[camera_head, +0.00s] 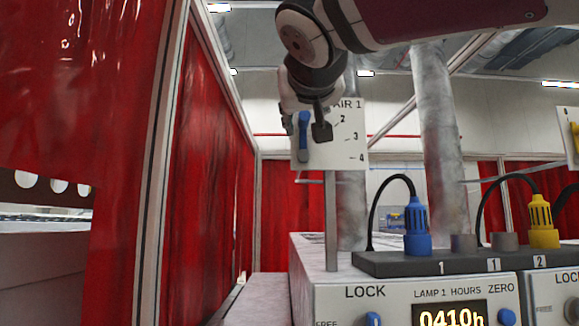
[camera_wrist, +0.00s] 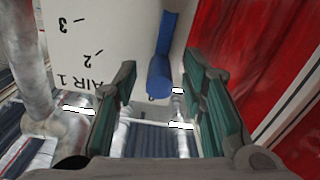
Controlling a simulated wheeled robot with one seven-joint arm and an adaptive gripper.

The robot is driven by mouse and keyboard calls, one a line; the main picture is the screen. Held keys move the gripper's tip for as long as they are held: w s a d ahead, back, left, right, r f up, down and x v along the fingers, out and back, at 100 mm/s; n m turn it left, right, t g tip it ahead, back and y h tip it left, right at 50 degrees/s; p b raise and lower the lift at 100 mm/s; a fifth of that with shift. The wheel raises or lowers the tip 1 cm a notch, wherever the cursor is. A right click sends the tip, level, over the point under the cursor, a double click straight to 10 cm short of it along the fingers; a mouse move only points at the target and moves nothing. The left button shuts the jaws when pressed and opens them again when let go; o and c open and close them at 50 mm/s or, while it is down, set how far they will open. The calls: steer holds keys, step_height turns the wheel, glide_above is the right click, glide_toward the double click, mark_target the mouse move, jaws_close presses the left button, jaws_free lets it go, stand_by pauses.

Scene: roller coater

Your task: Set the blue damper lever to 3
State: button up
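The blue damper lever (camera_head: 303,145) is on a white plate (camera_head: 336,155) marked AIR 1, with 2, 3 and 4 down its right side. The lever stands nearly upright, left of the numbers, and does not point at 3. My gripper (camera_head: 305,122) is at the plate's upper part, around the lever's upper end. In the wrist view the plate appears upside down, and the blue lever (camera_wrist: 162,60) shows between the two spread fingers of my gripper (camera_wrist: 160,78), with gaps on both sides. Contact is not visible. My gripper hides part of the plate's top.
A grey post (camera_head: 331,225) holds the plate above a lamp control box (camera_head: 390,292). Blue (camera_head: 417,225) and yellow (camera_head: 542,222) plugs with black cables stand on it. Red curtains (camera_head: 205,150) hang at left. A metal duct (camera_head: 440,140) rises behind. Another plate (camera_head: 570,135) is at far right.

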steer(key=shift+w, duration=0.15)
steer(key=shift+c, duration=0.6)
jaws_close()
steer(key=shift+d+b, duration=0.15)
steer(key=shift+b, duration=0.15)
steer(key=shift+d+f+m+b, duration=0.65)
steer(key=shift+d+m+b, duration=0.3)
steer(key=shift+m+b, duration=1.05)
steer(key=shift+d+f+m+b, duration=0.75)
steer(key=shift+m+b, duration=0.8)
steer(key=shift+m, duration=0.85)
steer(key=shift+d+f+m+b, duration=0.5)
steer(key=shift+d+m+b, duration=0.6)
steer(key=shift+m+b, duration=0.9)
steer(key=shift+m, duration=0.3)
